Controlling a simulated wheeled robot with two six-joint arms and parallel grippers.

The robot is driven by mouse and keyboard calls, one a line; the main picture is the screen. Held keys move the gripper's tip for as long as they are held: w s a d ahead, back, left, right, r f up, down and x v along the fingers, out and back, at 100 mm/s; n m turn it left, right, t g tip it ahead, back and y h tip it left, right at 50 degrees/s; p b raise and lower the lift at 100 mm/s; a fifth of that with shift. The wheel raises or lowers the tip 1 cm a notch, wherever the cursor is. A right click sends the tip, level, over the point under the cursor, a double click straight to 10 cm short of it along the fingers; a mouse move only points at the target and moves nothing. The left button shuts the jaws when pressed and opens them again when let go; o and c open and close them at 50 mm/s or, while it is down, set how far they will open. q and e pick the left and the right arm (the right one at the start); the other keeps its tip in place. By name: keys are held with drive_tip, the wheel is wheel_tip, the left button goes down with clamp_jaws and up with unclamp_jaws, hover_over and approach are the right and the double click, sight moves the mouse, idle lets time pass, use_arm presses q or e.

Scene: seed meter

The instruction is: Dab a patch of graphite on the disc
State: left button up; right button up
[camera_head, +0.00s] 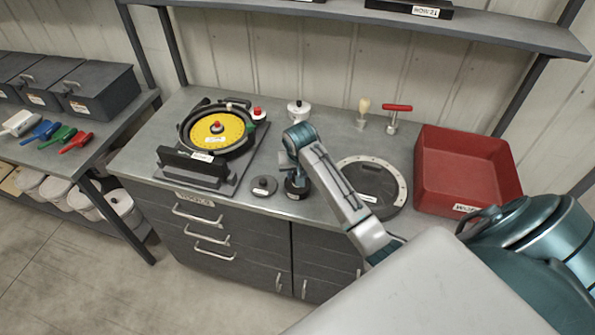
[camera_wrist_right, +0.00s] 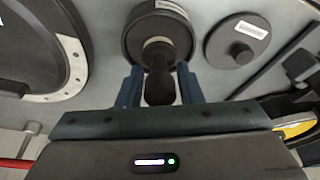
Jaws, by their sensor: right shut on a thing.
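The yellow disc (camera_head: 217,131) sits in a black round housing on a dark base at the left of the bench. A small dark round pot (camera_head: 297,190) stands at the bench's front; it shows in the right wrist view (camera_wrist_right: 133,40) too. My right gripper (camera_head: 290,165) is over the pot. In the right wrist view its fingers (camera_wrist_right: 160,88) are shut on a dark-handled dabber (camera_wrist_right: 160,84). The dabber's lower end is over or in the pot; I cannot tell its depth. A flat dark knobbed lid (camera_head: 263,186) lies left of the pot. My left gripper is out of view.
A dark plate with a pale scale rim (camera_head: 372,187) lies right of the pot, partly behind my arm. A red bin (camera_head: 465,170) stands at the right. A white pot (camera_head: 298,111), a brush (camera_head: 362,112) and a red T-handle tool (camera_head: 395,117) stand at the back.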

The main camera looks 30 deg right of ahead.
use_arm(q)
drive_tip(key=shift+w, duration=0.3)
use_arm(e)
drive_tip(key=shift+f, duration=0.3)
drive_tip(key=shift+f, duration=0.15)
idle(0.9)
drive_tip(key=shift+r, duration=3.55)
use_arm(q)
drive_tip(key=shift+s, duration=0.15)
use_arm(e)
drive_tip(key=shift+f, duration=0.1)
